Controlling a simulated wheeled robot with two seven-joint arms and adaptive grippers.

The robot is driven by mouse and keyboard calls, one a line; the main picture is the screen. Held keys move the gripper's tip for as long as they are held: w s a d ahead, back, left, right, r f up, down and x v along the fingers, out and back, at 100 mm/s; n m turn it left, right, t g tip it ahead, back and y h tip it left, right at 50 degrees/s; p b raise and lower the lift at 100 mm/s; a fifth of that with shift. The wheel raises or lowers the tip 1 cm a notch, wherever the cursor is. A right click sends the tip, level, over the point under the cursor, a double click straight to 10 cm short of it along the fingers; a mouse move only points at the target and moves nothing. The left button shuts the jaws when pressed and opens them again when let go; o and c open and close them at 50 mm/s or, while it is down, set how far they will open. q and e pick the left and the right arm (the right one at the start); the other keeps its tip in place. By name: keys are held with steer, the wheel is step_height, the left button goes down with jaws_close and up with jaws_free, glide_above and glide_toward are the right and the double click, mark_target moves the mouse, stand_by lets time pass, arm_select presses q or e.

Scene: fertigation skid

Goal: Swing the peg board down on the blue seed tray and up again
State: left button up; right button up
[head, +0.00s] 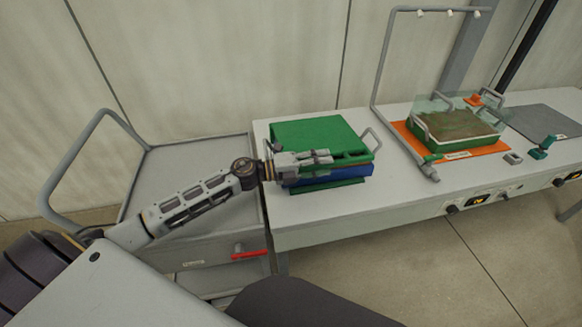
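The green peg board (312,132) is on the white bench, as a broad slab over the blue seed tray (352,172). Only the tray's near and right sides show below the board. A green base (325,188) shows under the tray. I cannot tell whether the board touches the tray, and any pegs are hidden. A grey loop handle (371,138) stands at the board's right side. My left gripper (328,157) reaches in from the left along the board's near edge. Its fingers lie close together, and I cannot tell whether they grip anything. My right gripper is out of view.
A grey cart (180,175) with a tube handle stands left of the bench (390,185). Right of the board are a grey tube frame (378,75), an orange mat (482,151) with a soil-filled tray (455,123), and a small green tool (541,148).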

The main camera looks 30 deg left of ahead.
arm_select(q)
steer(key=v, duration=1)
steer(key=shift+a, duration=0.2)
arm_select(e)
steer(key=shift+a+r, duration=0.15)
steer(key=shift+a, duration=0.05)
arm_select(q)
steer(key=shift+r, duration=0.1)
steer(key=shift+r, duration=0.1)
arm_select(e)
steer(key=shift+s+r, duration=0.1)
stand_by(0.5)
